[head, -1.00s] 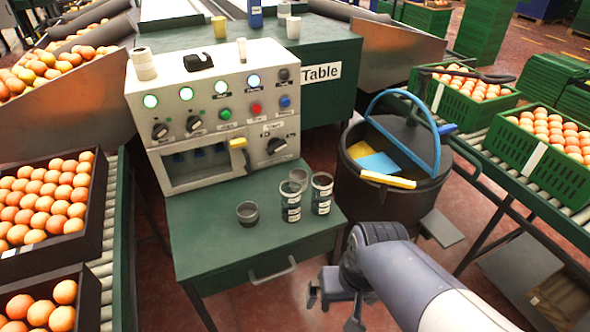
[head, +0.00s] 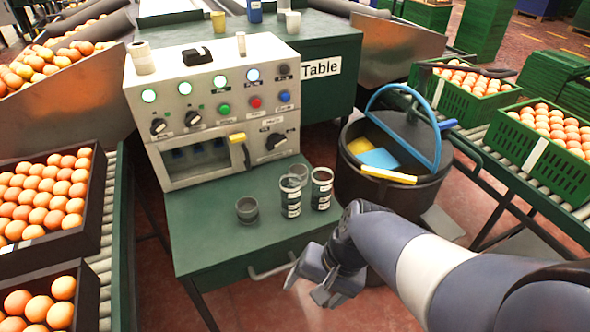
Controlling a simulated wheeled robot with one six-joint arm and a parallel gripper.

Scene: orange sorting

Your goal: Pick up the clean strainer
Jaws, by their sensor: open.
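A small dark grey round cup (head: 247,211) stands on the green table (head: 210,245) at its front middle. Two labelled clear jars, the left jar (head: 291,198) and the right jar (head: 321,190), stand to its right. A grey round rim (head: 298,172) shows just behind the left jar. Which of these is the clean strainer, I cannot tell for sure; the small cup looks the most like one. My gripper (head: 306,288) is open and empty, in front of the table's front edge, apart from the cup and jars, to their lower right.
A control box (head: 215,115) with lit buttons stands at the table's back. A black bucket (head: 350,195) with a blue handle and cloths stands to the right. Crates of oranges (head: 50,200) line the left; green crates (head: 545,150) line the right. The table's front left is bare.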

